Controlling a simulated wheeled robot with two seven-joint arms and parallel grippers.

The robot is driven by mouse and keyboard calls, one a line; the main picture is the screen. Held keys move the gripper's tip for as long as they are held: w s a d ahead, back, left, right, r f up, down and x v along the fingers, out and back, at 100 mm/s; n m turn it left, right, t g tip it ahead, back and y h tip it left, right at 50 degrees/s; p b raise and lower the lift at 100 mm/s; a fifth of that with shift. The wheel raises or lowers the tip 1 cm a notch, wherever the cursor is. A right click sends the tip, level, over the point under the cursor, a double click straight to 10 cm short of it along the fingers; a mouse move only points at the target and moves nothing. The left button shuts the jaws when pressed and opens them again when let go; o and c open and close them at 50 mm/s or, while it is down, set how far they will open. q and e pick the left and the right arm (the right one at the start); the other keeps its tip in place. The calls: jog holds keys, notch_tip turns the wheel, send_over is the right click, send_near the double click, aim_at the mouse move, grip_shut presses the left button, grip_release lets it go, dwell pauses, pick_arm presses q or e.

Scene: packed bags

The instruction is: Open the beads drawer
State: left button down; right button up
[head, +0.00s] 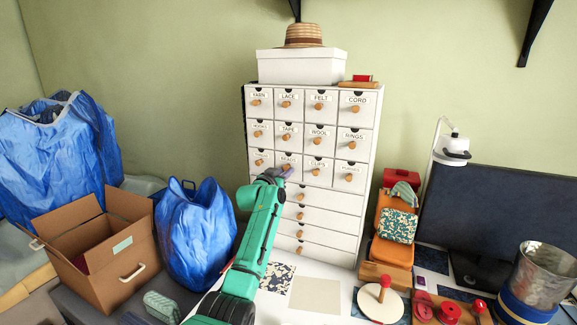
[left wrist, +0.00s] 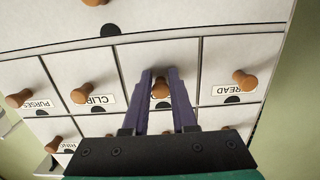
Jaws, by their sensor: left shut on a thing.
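The beads drawer (head: 289,157) is in the third row of the white drawer cabinet, second from the left, with the clips drawer (head: 318,169) on its right. Its front looks flush with its neighbours. My left gripper (head: 285,172) reaches it from below and hides its knob in the head view. In the left wrist view, which is upside down, the dark purple fingers of the left gripper (left wrist: 160,74) are closed on the round wooden knob (left wrist: 160,89) of the drawer between clips and thread. The fingers cover much of its label. My right gripper is in neither view.
A white box (head: 300,67) with a straw hat stands on the cabinet. A blue bag (head: 193,225) and an open cardboard box (head: 120,255) stand to the left. Orange cases (head: 392,250) and a dark monitor (head: 500,220) stand to the right.

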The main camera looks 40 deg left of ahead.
pick_arm(q)
jog(key=shift+s+d+f+p, duration=0.25)
jog(key=shift+s+p, duration=0.05)
jog(key=shift+s, duration=0.35)
jog(key=shift+s+d+f+p, duration=0.2)
jog(key=shift+s+f+p, duration=0.1)
jog(key=shift+s, duration=0.3)
jog(key=shift+r, duration=0.1)
jog(key=shift+p+v, duration=1)
jog(key=shift+v, duration=1.1)
jog(key=shift+p+v, duration=0.95)
jog(key=shift+v, duration=1.05)
